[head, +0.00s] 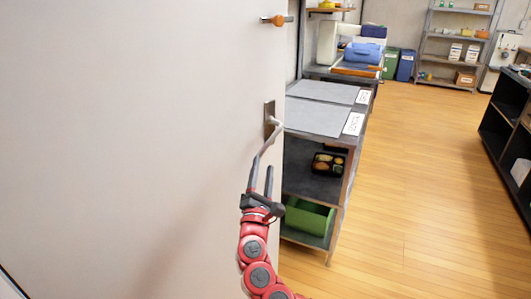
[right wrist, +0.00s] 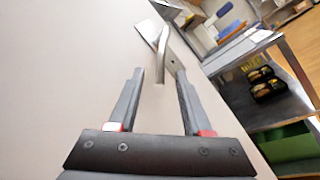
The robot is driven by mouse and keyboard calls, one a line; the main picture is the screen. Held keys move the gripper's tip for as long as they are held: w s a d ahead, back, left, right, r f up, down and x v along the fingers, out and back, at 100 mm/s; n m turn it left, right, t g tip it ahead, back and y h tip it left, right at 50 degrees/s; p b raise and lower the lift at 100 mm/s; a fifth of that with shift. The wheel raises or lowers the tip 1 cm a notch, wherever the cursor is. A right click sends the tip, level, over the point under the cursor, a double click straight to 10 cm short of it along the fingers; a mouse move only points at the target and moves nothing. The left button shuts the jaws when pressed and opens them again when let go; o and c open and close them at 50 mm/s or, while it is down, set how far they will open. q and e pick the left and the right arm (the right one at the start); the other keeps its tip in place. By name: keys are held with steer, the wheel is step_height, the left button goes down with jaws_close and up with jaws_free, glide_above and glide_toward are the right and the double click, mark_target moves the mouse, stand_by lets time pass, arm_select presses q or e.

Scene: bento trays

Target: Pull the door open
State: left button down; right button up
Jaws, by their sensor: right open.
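The door (head: 140,130) is a large pale panel filling the left of the head view. A metal lever handle (head: 276,121) on a plate sits near its right edge. The handle (right wrist: 163,62) also shows in the right wrist view, its lever pointing down toward the gap between the fingers. My right gripper (head: 262,166) is open just below the handle, close to the door face. In the right wrist view its fingers (right wrist: 158,82) are apart, with the lever's end between the tips. Whether they touch it, I cannot tell. My left gripper is not in view.
An orange knob on a latch (head: 279,20) is higher on the door. Beyond the door's right edge, a grey shelf table (head: 318,118) holds a bento tray (head: 328,163) and green bin (head: 308,217). Wooden floor (head: 415,180) is clear; a dark shelf (head: 507,122) stands far right.

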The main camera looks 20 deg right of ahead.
steer(key=v, duration=0.8)
steer(key=shift+s, duration=0.2)
steer(key=shift+f, duration=0.1)
